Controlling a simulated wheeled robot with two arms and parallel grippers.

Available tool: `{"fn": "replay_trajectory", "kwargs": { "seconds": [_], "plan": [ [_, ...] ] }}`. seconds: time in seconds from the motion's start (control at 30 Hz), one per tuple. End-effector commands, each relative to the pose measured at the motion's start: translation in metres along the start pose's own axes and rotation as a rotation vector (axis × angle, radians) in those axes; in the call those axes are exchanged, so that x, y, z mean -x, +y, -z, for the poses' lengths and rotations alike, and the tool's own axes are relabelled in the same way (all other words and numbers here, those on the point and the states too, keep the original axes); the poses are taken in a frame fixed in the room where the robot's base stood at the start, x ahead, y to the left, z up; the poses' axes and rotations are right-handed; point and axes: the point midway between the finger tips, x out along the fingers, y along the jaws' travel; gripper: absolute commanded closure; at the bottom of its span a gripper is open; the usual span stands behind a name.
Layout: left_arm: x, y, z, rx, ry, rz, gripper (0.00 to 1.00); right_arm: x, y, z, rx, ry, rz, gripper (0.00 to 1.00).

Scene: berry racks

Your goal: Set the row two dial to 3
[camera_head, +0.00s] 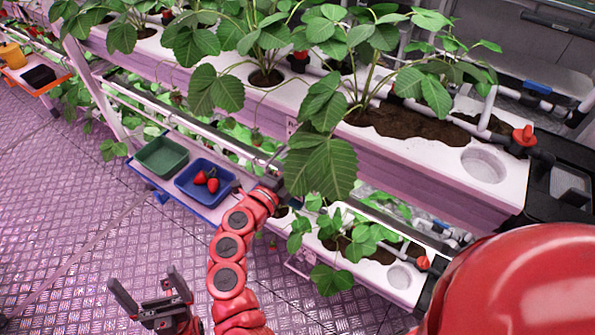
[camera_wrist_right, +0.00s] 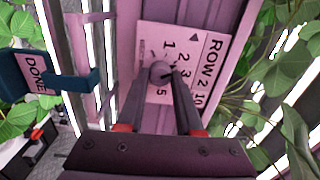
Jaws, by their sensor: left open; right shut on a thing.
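The row 2 dial shows in the right wrist view as a small grey knob (camera_wrist_right: 158,69) on a pale plate (camera_wrist_right: 186,30) marked "ROW 2", with numbers including 1, 2, 3 and 5 around it. A dark triangle is printed near the plate's top. My right gripper (camera_wrist_right: 163,80) is shut on the knob. Its fingers hide part of the knob and plate, so I cannot tell which number the dial points at. In the head view the dial and right fingertips are hidden near the leaves. My left gripper (camera_head: 148,285) is open and empty above the floor.
A dark blue piece marked "DONE" (camera_wrist_right: 68,82) is left of the dial. A blue tray (camera_head: 190,193) with strawberries (camera_head: 212,185) and a green tray (camera_head: 162,157) sit on a shelf. White planters (camera_head: 430,165) with leafy plants fill the right. Patterned floor is clear at left.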

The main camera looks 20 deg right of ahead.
Motion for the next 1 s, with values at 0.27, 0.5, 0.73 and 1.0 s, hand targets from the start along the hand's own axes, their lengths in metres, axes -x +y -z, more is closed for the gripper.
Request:
{"fn": "replay_trajectory", "kwargs": {
  "seconds": [0.27,0.5,0.73,1.0],
  "plan": [
    [0.046,0.002,-0.008,0.000,0.000,0.000,0.01,0.000,0.007,0.001,-0.256,0.004,-0.001,1.00],
    [0.069,0.003,-0.012,0.000,0.000,0.000,0.01,0.000,0.006,0.000,-0.424,0.001,-0.003,1.00],
    [0.081,0.004,-0.014,0.000,0.000,0.000,0.01,0.000,0.003,0.000,-0.525,0.003,-0.001,1.00],
    [0.085,0.004,-0.014,0.000,0.000,0.000,0.01,0.000,0.000,0.000,-0.567,0.002,-0.001,1.00]
  ]
}}
